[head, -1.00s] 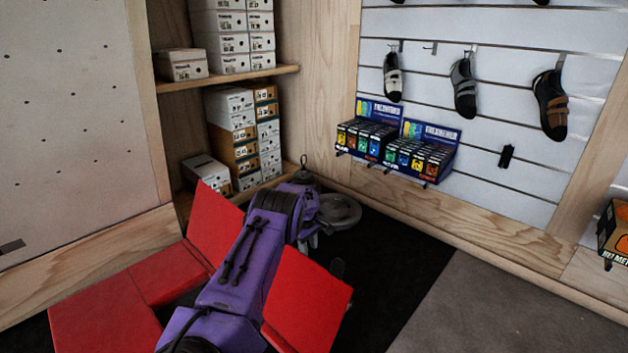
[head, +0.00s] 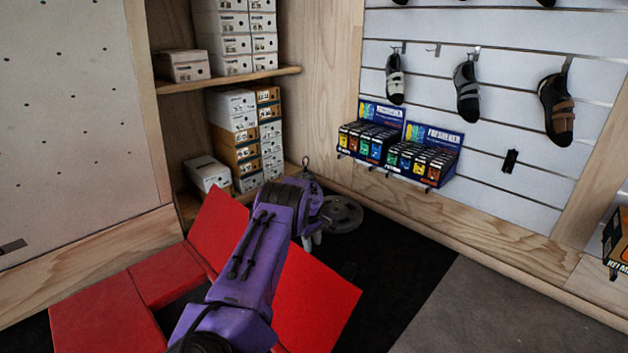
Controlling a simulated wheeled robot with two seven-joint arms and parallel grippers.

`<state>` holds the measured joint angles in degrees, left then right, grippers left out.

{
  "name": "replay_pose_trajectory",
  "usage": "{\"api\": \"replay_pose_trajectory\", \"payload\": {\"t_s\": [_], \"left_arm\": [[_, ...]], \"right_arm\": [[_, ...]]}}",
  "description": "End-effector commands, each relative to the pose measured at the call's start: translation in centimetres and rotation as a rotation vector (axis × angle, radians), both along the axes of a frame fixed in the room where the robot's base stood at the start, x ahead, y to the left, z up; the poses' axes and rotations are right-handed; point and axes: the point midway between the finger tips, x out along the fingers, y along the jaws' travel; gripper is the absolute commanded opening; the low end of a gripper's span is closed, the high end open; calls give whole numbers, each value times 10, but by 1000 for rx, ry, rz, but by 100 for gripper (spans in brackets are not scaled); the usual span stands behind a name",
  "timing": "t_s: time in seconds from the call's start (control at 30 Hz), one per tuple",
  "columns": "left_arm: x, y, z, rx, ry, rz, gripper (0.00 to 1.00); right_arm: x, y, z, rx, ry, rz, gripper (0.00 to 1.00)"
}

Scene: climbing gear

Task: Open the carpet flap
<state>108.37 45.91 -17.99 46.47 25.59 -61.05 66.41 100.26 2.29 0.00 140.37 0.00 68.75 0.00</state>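Red panels lie and stand around my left arm. One tilted red panel (head: 218,228) is left of the arm, and another (head: 318,300) is to its right, partly behind the arm. Flat red pieces (head: 108,318) lie at the lower left. I cannot tell which piece, if any, is the carpet flap. My purple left arm reaches up the picture from the bottom. Its gripper (head: 311,241) points down at the far end, above the dark floor beside a grey disc. Its fingers are small and mostly hidden by the arm, so their opening is unclear. My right gripper is out of view.
The grey round disc (head: 342,214) lies on black flooring (head: 400,240). Shoe boxes (head: 233,140) fill shelves at the back. A slatted wall holds climbing shoes (head: 468,92) and a freshener display (head: 425,152). Grey floor (head: 490,310) at lower right is clear.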

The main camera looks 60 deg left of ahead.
Motion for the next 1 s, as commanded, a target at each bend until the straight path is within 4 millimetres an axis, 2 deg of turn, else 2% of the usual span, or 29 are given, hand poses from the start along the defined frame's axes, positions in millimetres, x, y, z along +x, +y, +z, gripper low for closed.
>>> {"api": "replay_pose_trajectory", "payload": {"t_s": [0.03,0.1,0.3,0.43,0.67,0.7,0.77,0.8,0.87,0.97,1.0], "left_arm": [[0,0,20,0,-4,1,38],[-2,0,38,-1,-5,2,38],[-6,-1,76,-2,-2,2,38],[-7,-2,86,-1,-2,1,38],[-7,-2,86,-1,-1,0,38],[-7,-2,86,-1,-1,0,32],[-6,-5,86,0,-1,-6,12],[-3,-11,85,3,-3,-18,0],[4,-27,80,16,-9,-54,0],[16,-80,64,56,-25,-166,0],[16,-108,55,81,-30,-229,0]], "right_arm": [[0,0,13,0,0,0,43],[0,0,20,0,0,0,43],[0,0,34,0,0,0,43],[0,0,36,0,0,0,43],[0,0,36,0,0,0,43],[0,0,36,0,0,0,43],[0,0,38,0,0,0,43],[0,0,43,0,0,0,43],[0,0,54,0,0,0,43],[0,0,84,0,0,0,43],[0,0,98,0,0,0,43]]}}
